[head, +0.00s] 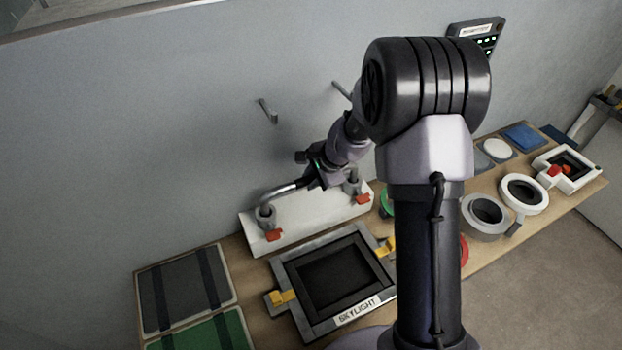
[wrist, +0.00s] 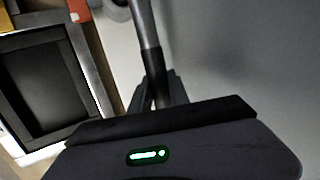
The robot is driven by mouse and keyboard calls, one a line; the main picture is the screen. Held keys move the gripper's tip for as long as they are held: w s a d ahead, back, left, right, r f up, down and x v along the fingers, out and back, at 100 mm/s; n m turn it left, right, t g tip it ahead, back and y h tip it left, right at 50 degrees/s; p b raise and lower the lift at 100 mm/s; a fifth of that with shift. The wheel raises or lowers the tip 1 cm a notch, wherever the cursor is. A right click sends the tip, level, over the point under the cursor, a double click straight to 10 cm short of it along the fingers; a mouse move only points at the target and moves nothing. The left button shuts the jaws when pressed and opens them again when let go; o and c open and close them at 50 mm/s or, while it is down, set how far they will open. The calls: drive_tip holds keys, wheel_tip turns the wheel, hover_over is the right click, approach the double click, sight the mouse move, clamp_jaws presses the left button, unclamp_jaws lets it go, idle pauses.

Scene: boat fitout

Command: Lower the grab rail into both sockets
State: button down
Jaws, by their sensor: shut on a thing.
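The grab rail (head: 285,188) is a grey metal bar with a bent left end. My gripper (head: 316,178) is shut on the rail near its middle, above the white socket block. The rail also runs up from my jaws (wrist: 165,92) in the wrist view (wrist: 146,35). The left socket (head: 266,214) and right socket (head: 352,184) are grey upright cups on the white block (head: 312,222). The rail's left end is at the left socket's mouth; I cannot tell whether it is inside.
The skylight frame (head: 290,268) with yellow clamps lies in front of the block. Two pegs (head: 267,111) stick out of the wall behind. Round rings (head: 524,193) lie farther right on the bench.

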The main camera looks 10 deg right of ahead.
drive_tip(key=c, duration=1.2)
unclamp_jaws()
drive_tip(key=shift+o, duration=0.2)
drive_tip(key=p+v, duration=0.5)
drive_tip(key=v, duration=1.2)
drive_tip(key=s+a+n+b, duration=0.3)
drive_tip(key=s+b, duration=0.1)
drive_tip(key=s, duration=0.4)
drive_tip(key=s+a+n+b, duration=0.2)
drive_tip(key=s+n+b, duration=0.2)
drive_tip(key=s, duration=0.4)
drive_tip(key=s+a+n+t+b, duration=0.1)
drive_tip(key=s+a+n+b, duration=0.2)
drive_tip(key=s+b, duration=0.2)
drive_tip(key=s, duration=0.3)
drive_tip(key=shift+s+a+n+h, duration=0.25)
drive_tip(key=shift+a+n+h, duration=0.1)
drive_tip(key=shift+n+h, duration=0.05)
